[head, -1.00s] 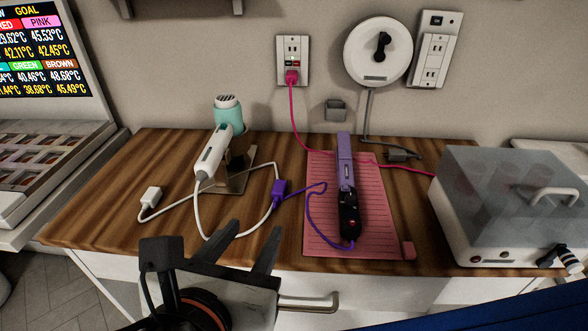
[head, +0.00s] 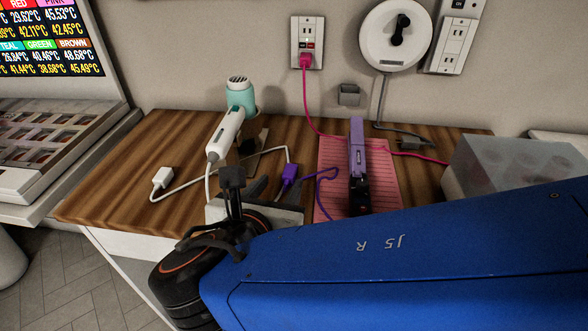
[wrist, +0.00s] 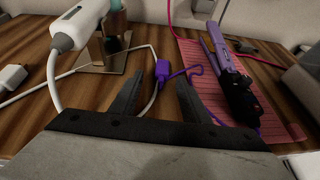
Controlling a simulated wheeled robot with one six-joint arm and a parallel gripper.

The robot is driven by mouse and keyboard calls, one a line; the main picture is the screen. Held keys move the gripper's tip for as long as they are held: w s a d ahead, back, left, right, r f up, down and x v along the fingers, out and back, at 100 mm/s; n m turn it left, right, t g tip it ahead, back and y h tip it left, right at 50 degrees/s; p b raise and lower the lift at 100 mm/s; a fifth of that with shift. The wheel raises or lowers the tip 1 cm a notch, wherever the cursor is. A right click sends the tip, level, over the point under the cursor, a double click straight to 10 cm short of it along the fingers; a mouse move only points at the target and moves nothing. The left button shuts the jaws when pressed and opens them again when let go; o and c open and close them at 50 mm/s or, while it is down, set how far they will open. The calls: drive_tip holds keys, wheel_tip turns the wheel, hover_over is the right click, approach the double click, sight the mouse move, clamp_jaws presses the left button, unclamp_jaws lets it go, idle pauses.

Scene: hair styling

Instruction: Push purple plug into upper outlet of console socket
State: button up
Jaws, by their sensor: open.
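The purple plug (head: 289,173) lies on the wooden console top, joined by a purple cord to the purple hair straightener (head: 357,150). My gripper (head: 272,186) is open and empty, low and in front of the plug. In the wrist view the purple plug (wrist: 162,70) shows just beyond the gap between my open fingertips (wrist: 159,84), not held. A wall socket (head: 307,32) stands above the console. A pink plug (head: 306,60) sits in its lower part; its upper outlet shows no plug.
A white and teal hair dryer (head: 226,133) on a stand is left of the plug, with a white plug (head: 162,177). The straightener rests on a pink mat (head: 330,160). A second wall socket (head: 453,45) and a clear-lidded box (head: 500,160) are at right.

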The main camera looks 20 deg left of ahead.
sight(290, 171)
drive_tip(key=shift+d+r+x, duration=0.1)
drive_tip(key=shift+r+x, duration=0.05)
drive_tip(key=shift+x, duration=0.95)
drive_tip(key=shift+d+r+x, duration=0.1)
drive_tip(key=shift+r+x, duration=0.1)
drive_tip(key=shift+x, duration=1.7)
clamp_jaws()
